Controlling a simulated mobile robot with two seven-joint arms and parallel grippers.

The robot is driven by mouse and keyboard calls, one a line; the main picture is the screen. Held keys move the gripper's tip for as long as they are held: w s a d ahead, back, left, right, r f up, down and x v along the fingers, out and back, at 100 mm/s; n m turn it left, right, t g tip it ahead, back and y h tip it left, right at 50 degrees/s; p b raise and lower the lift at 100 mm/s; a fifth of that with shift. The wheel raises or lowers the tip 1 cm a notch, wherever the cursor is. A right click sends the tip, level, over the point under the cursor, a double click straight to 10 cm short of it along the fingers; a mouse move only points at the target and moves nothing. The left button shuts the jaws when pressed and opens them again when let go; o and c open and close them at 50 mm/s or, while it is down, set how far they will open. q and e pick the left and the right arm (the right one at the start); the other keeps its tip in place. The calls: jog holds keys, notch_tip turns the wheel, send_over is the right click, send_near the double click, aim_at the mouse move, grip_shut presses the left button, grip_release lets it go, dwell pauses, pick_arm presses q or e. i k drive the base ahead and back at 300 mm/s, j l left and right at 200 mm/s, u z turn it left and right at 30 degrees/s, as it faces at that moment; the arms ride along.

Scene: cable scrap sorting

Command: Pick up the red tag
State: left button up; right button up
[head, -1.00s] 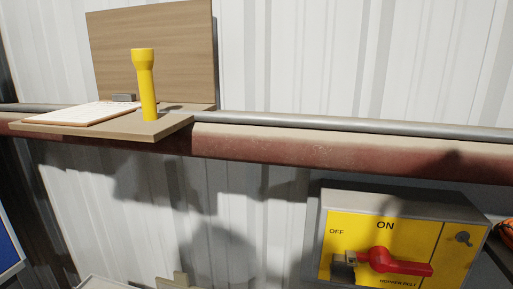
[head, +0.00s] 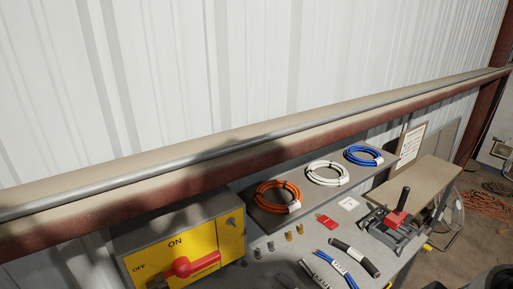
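A small red tag (head: 326,221) lies flat on the grey bench top in the head view, right of the yellow switch box and in front of the shelf with cable coils. Its upper end is near a small white card (head: 348,203). Nothing covers the tag. Neither of my grippers shows in the head view.
The yellow switch box (head: 206,244) with a red handle stands left. Orange (head: 273,198), white (head: 325,173) and blue (head: 362,156) coils lie on a raised shelf. Small metal pieces (head: 271,246), cable pieces (head: 356,258) and a red-and-black tool (head: 396,219) surround the tag.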

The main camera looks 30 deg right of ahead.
aim_at(330, 223)
jog(key=z, duration=1.55)
